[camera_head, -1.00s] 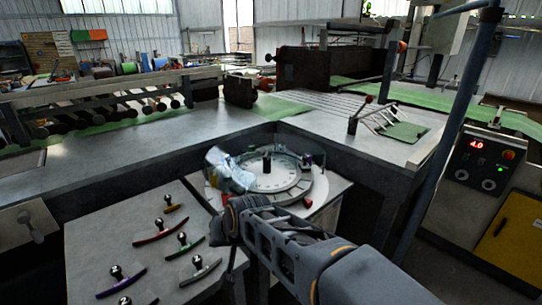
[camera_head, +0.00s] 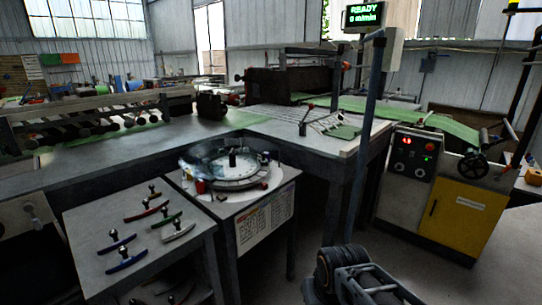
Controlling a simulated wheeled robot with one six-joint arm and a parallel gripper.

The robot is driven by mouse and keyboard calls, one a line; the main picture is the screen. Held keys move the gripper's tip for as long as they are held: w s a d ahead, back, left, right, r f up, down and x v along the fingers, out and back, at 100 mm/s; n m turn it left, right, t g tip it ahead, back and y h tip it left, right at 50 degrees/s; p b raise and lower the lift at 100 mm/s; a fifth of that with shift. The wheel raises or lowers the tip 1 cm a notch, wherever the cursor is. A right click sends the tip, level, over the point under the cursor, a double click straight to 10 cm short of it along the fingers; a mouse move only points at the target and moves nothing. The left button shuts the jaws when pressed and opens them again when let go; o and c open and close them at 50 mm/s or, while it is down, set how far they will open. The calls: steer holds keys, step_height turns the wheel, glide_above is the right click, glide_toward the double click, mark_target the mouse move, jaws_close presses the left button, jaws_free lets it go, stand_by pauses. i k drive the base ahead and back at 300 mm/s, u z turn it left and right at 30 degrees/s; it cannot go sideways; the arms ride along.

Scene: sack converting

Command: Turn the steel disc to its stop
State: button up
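The steel disc (camera_head: 236,173) lies flat on a small stand near the middle, with a dark upright knob (camera_head: 232,158) at its centre. A pale bluish, see-through patch (camera_head: 200,160) covers the disc's left side; I cannot tell what it is. Small dark, red and yellow parts sit around the disc's rim. Its turn angle and its stop are too small to make out. Part of my arm shows at the bottom right, apart from the disc. My gripper's fingers do not show.
A grey side table (camera_head: 100,225) at the left holds several coloured curved pieces with knobs. A control cabinet (camera_head: 412,160) with a yellow door stands at the right. A blue-grey post (camera_head: 365,140) rises before the conveyor. Floor is free between stand and cabinet.

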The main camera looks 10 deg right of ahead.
mark_target(231, 172)
steer(key=z, duration=0.6)
steer(key=i, duration=1.4)
steer(key=u, duration=0.45)
